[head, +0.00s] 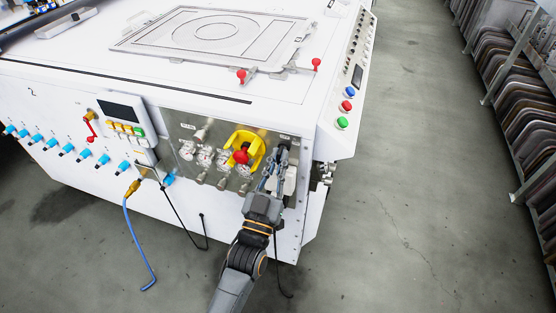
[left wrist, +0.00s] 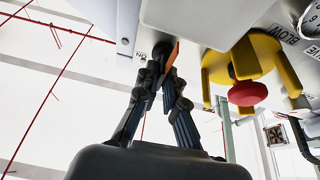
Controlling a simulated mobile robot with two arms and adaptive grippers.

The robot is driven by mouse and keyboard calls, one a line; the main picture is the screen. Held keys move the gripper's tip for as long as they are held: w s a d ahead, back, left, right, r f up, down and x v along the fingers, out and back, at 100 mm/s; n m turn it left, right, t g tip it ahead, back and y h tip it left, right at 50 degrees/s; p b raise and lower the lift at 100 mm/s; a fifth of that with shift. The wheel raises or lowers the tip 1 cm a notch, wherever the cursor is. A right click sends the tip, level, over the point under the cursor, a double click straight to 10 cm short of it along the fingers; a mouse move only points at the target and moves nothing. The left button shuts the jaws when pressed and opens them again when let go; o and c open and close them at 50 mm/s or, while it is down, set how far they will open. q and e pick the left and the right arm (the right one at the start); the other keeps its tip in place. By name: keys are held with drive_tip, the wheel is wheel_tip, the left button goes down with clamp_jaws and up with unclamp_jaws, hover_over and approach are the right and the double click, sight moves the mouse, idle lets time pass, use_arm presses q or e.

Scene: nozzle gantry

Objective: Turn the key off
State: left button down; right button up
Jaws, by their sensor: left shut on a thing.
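My left gripper (head: 277,160) reaches up to the metal panel (head: 187,150) on the front of the white machine, just right of the yellow guard. In the left wrist view, my left gripper (left wrist: 163,62) has its fingertips closed together at the panel. A thin orange piece (left wrist: 172,54), which looks like the key, shows between and beside the fingertips. The fingers hide most of it, so its turn angle cannot be told. In the head view the key is hidden behind the gripper. My right gripper is in neither view.
The yellow guard (head: 258,153) with its red knob (head: 240,157) stands close left of the gripper; the guard is at right in the wrist view (left wrist: 258,62). A white box (head: 290,181) sits beside the fingers. A blue hose (head: 138,240) hangs lower left. Floor at right is clear.

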use_arm(q)
drive_tip(key=shift+f, duration=0.1)
drive_tip(key=c, duration=1.5)
unclamp_jaws()
drive_tip(key=shift+o, duration=0.2)
drive_tip(key=v, duration=1.2)
